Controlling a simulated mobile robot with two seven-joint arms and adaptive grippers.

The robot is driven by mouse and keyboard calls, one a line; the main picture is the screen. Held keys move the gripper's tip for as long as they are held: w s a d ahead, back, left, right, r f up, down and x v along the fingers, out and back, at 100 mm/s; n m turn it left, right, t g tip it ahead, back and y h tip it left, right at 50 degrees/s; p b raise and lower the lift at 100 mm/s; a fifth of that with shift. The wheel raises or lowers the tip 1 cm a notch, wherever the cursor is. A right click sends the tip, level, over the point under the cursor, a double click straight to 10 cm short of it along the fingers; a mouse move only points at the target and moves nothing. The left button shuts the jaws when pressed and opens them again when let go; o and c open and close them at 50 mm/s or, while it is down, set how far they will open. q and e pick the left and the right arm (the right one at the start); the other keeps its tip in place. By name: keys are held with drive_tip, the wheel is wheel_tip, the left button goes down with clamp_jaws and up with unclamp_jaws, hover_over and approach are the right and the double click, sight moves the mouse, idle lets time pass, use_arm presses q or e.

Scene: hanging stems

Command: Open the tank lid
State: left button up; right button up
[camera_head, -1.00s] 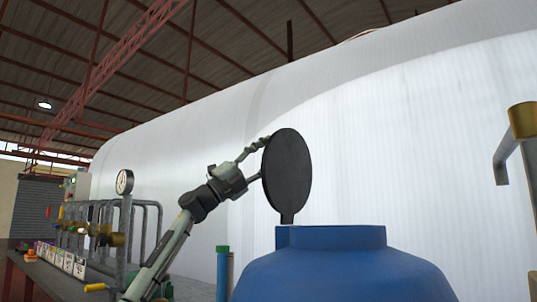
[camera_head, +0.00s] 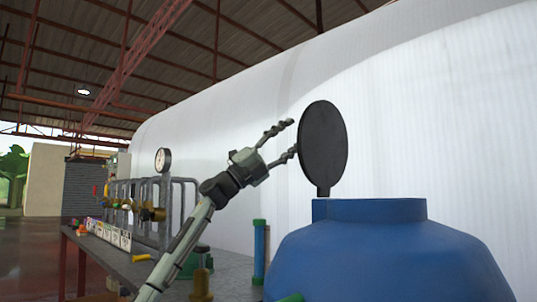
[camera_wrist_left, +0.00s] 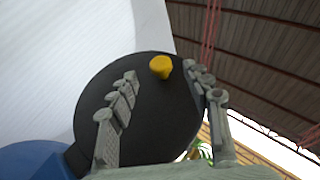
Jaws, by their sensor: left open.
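The blue tank (camera_head: 380,255) stands at the lower right of the head view. Its round black lid (camera_head: 323,145) stands upright on a short hinge stem at the tank's left rim, clear of the tank's mouth. The gap between fingers and knob is hard to judge. My right gripper is not in view.
A grey bench (camera_head: 140,262) on the left carries pipes, valves, a round gauge (camera_head: 163,160) and small cards. A large white wall-like surface (camera_head: 430,110) rises behind.

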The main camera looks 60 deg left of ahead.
use_arm(q)
drive_tip(key=v, duration=0.7)
idle(0.6)
